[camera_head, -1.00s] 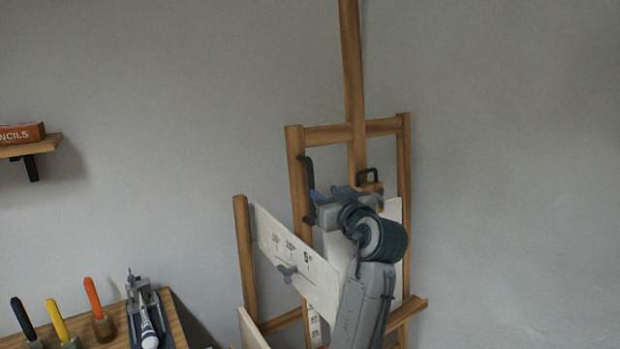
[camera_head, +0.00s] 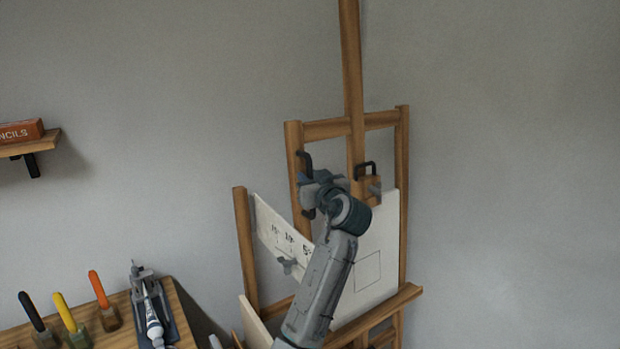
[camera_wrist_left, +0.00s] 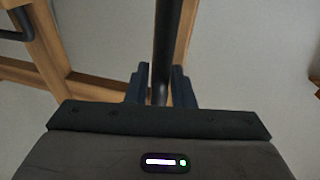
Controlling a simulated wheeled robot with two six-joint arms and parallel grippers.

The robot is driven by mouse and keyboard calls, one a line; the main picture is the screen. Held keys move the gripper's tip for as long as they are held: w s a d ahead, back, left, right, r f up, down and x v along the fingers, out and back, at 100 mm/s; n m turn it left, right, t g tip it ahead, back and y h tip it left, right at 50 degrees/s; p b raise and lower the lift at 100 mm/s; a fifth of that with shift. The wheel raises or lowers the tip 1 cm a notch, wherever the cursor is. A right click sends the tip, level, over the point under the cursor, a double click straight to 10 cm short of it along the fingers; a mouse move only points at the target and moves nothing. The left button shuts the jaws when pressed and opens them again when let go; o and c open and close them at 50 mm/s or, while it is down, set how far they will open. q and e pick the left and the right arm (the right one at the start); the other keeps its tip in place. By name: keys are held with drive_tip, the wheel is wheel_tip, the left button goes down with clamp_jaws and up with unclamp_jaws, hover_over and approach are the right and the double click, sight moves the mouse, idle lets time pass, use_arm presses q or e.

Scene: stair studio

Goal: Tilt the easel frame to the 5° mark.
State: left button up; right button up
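The wooden easel frame (camera_head: 293,165) stands against the grey wall, with a black handle (camera_head: 305,158) on its left upright. My left gripper (camera_head: 312,188) is at that handle. In the left wrist view the dark handle bar (camera_wrist_left: 162,50) runs between the two blue fingers (camera_wrist_left: 160,85), which sit close on either side of it. A white scale plate (camera_head: 270,228) with degree marks is at the left of the frame; the 5° mark is at its right end, beside my arm. A grey wing knob (camera_head: 288,265) is on the plate. The plate's right end is hidden by my arm.
A white board with a drawn square (camera_head: 390,235) rests on the easel ledge (camera_head: 400,303). A table (camera_head: 180,310) with coloured-handled tools is at lower left. A shelf (camera_head: 40,143) holds a pencil box.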

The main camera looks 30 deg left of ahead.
use_arm(q)
clamp_jaws()
drive_tip(key=shift+d, duration=0.15)
